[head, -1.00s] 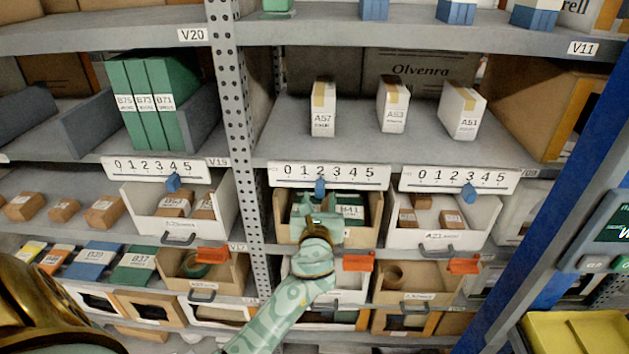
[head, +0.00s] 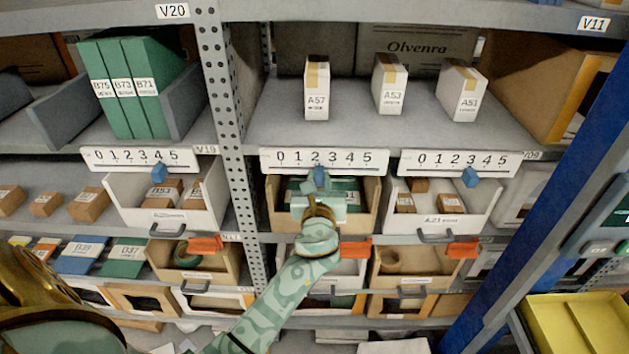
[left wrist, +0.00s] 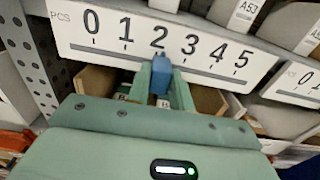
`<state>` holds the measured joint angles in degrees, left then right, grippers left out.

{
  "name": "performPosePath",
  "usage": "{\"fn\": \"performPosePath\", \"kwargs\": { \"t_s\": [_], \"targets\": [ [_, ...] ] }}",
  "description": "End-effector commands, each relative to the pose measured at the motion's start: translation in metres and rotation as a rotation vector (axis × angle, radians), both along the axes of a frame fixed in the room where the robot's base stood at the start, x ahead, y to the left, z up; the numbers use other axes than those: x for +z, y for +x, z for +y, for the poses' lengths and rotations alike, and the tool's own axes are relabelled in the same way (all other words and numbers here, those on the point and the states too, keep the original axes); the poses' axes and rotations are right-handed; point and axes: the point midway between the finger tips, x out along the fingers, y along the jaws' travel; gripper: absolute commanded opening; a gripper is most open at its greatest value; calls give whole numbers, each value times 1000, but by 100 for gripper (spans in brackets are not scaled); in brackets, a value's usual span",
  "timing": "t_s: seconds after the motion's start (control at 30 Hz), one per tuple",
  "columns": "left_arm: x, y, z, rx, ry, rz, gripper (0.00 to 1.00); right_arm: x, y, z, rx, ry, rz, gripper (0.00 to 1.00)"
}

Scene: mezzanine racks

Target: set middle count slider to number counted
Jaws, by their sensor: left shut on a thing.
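The middle count scale (head: 285,167) is a white strip numbered 0 to 5 on the shelf edge. Its blue slider (head: 319,175) stands under the 2. In the left wrist view the slider (left wrist: 161,70) also lines up with the 2 on the scale (left wrist: 85,45). My left gripper (head: 319,187) is at the slider from below; in the left wrist view its fingers (left wrist: 161,90) are shut on the slider's two sides. The middle bin (head: 370,210) below holds green boxes, mostly hidden behind my gripper. My right gripper is not in view.
The left scale (head: 105,162) has its slider (head: 159,173) under 4; the right scale (head: 440,170) has its slider (head: 470,177) under 3. Bins with brown boxes flank the middle bin. A perforated rack post (head: 222,110) stands left of it.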

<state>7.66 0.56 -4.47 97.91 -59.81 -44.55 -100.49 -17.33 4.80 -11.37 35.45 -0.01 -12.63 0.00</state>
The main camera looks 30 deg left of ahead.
Motion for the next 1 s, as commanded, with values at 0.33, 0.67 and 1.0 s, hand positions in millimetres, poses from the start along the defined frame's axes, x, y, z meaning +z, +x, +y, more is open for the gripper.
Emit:
{"fn": "performPosePath", "kwargs": {
  "t_s": [0.33,0.67,1.0],
  "targets": [
    [-1,35,-57,-2,-3,-1,0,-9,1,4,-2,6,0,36],
    [0,36,-60,-2,-1,-1,0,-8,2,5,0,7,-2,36],
    [0,36,-60,-1,0,-1,44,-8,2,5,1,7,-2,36]
  ]
}}
